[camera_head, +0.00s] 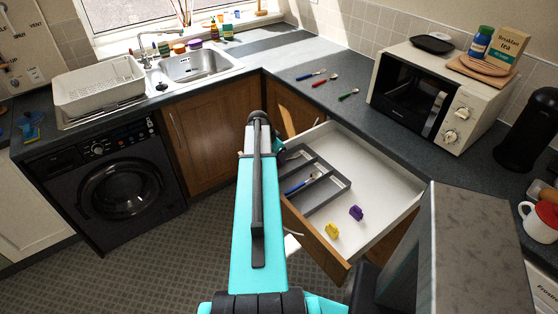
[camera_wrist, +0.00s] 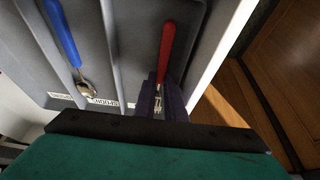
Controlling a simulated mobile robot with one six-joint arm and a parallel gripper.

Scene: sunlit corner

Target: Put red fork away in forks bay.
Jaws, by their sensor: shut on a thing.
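The red fork (camera_wrist: 166,48) shows in the wrist view. Its red handle points away, and its metal tines lie between the fingers of my gripper (camera_wrist: 160,88). The gripper is shut on it near the tine end. The fork is over or in the right-hand bay of the grey cutlery tray (camera_head: 341,184); I cannot tell if it touches the tray floor. The tray also shows in the wrist view (camera_wrist: 133,40). Its small bay labels are hard to read. In the head view my arm hides the fork and the fingers.
A blue-handled spoon (camera_wrist: 65,35) lies in another bay. The tray sits in an open white drawer (camera_head: 372,160) with a yellow clip (camera_head: 332,231) and a purple clip (camera_head: 356,213). Blue, red and green-handled cutlery lies on the worktop (camera_head: 290,62) behind. A microwave (camera_head: 440,95) stands right.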

